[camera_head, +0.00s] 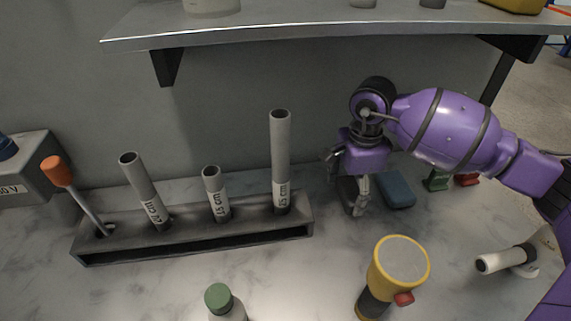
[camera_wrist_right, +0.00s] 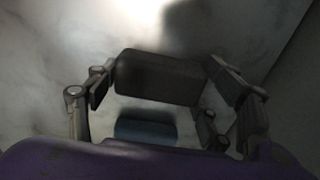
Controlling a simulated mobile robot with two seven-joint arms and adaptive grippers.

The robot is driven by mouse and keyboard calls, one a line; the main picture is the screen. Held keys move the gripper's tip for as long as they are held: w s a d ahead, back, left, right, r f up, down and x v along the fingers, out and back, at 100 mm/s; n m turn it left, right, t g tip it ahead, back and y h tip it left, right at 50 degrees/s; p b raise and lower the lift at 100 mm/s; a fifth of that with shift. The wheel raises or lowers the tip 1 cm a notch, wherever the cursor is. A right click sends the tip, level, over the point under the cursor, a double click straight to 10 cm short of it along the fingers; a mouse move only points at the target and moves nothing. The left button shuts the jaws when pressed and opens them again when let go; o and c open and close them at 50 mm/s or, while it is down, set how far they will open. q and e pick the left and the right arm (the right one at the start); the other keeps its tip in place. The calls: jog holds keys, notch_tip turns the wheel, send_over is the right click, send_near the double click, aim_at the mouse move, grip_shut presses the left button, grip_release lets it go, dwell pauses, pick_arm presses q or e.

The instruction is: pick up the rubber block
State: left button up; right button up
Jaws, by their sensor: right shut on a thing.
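A dark grey block, which looks like the rubber block (camera_wrist_right: 160,77), sits between the two finger pads of my right gripper (camera_wrist_right: 165,82) in the right wrist view. In the head view my right gripper (camera_head: 352,192) points down near the back wall, and the dark block is mostly hidden by the fingers. The gripper is shut on the dark block. Whether the block is clear of the table I cannot tell. A blue block (camera_head: 396,188) lies on the table just right of the gripper; it also shows in the right wrist view (camera_wrist_right: 146,128). My left gripper is out of view.
A dark rack (camera_head: 190,240) with grey tubes and an orange-handled tool (camera_head: 57,171) stands to the left. A yellow flashlight (camera_head: 400,262), a green-capped bottle (camera_head: 218,298) and a white cylinder (camera_head: 505,260) are nearer. Green (camera_head: 437,181) and red (camera_head: 467,180) pieces lie right. A metal shelf (camera_head: 320,30) hangs above.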

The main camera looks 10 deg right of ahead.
aim_at(356, 189)
notch_tip(356, 189, up, 6)
jog(key=shift+r, duration=0.15)
jog(key=shift+s+d+r+b, duration=0.25)
jog(key=shift+d+b, duration=0.15)
jog(key=shift+d, duration=0.1)
jog(key=s+d, duration=0.1)
jog(key=d, duration=0.2)
jog(key=s+d+b, duration=0.1)
jog(key=d, duration=0.2)
jog(key=s+d, duration=0.1)
jog(key=d, duration=0.2)
jog(key=shift+s+d, duration=0.2)
jog(key=shift+s, duration=0.2)
jog(key=s+d, duration=0.2)
jog(key=d, duration=0.4)
jog(key=shift+s+r, duration=0.15)
jog(key=shift+s, duration=0.1)
